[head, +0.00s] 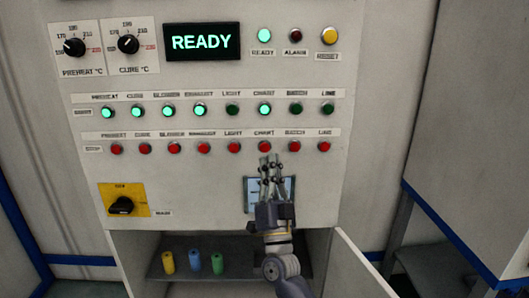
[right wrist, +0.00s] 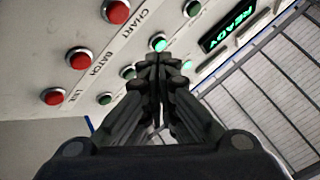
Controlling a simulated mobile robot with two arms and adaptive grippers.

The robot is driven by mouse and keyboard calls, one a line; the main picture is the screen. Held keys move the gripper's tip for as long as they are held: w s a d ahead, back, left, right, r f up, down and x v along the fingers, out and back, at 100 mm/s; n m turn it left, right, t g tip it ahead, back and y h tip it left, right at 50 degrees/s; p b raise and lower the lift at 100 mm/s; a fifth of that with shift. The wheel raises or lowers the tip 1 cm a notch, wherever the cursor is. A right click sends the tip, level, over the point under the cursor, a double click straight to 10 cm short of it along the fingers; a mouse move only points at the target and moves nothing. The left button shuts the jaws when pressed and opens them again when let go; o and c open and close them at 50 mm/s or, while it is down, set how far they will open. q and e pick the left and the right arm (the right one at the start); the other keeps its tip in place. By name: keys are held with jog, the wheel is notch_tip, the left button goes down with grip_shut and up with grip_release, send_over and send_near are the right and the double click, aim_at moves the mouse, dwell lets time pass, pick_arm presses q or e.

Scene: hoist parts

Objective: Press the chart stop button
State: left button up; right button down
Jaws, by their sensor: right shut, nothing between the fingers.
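The chart stop button (head: 264,146) is a red round button in the lower row of the panel, under its CHART label. In the right wrist view, the red button beside the CHART label (right wrist: 116,11) is at the top edge, left of my fingers. My right gripper (head: 268,160) is shut and empty, its fingertips pointing up, just below the chart stop button in the head view. I cannot tell whether they touch the panel. My right gripper (right wrist: 160,60) also shows shut in the wrist view. My left gripper is not in view.
Red stop buttons flank it closely, such as light stop (head: 235,147) and batch stop (head: 297,147). The chart start button (head: 265,109) above is lit green. The display (head: 202,42) reads READY. Below are a yellow-plated switch (head: 121,205) and an open compartment with coloured cylinders (head: 194,261).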

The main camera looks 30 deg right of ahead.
aim_at(265, 147)
jog(key=shift+w+d+b, duration=0.35)
jog(key=shift+w+d, duration=0.15)
jog(key=shift+w, duration=0.3)
jog(key=shift+w+d+b, duration=0.4)
jog(key=shift+w+d, duration=0.1)
jog(key=shift+w, duration=0.35)
jog(key=shift+w+d+b, duration=0.35)
jog(key=shift+w+d, duration=0.15)
jog(key=shift+w, duration=0.3)
jog(key=shift+w+d, duration=0.2)
jog(key=shift+w, duration=0.2)
jog(key=shift+w+d+b, duration=0.25)
jog(key=shift+w+b, duration=0.1)
jog(key=shift+b, duration=0.05)
dwell(0.5)
jog(key=shift+s+a+p, duration=0.5)
jog(key=shift+s+p, duration=0.1)
jog(key=shift+s, duration=0.2)
